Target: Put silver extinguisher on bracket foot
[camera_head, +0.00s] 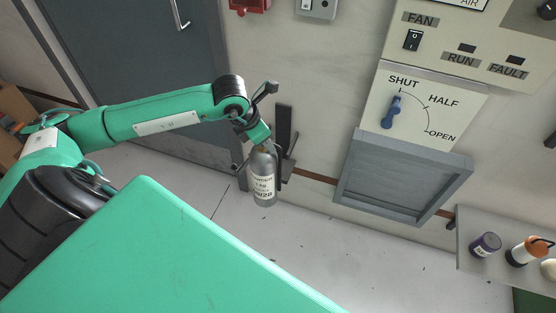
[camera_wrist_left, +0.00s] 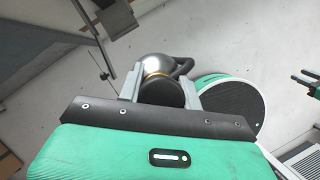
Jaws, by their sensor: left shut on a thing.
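The silver extinguisher (camera_head: 263,178) hangs upright from my left gripper (camera_head: 258,143) in the head view, with a printed label on its body and a dark hose at its side. The left gripper is shut on its top end. In the left wrist view the extinguisher (camera_wrist_left: 152,65) shows between the fingers of the left gripper (camera_wrist_left: 163,88). A dark wall bracket (camera_head: 284,130) stands just behind and right of the extinguisher, with its foot (camera_head: 288,168) partly hidden by it. I cannot tell whether extinguisher and foot touch.
A grey door (camera_head: 140,50) is behind my left arm. A control panel with a blue lever (camera_head: 391,112) and a grey louvred box (camera_head: 402,178) are on the wall to the right. A shelf (camera_head: 480,262) holds a dark can and an orange-topped lantern. The floor below is clear.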

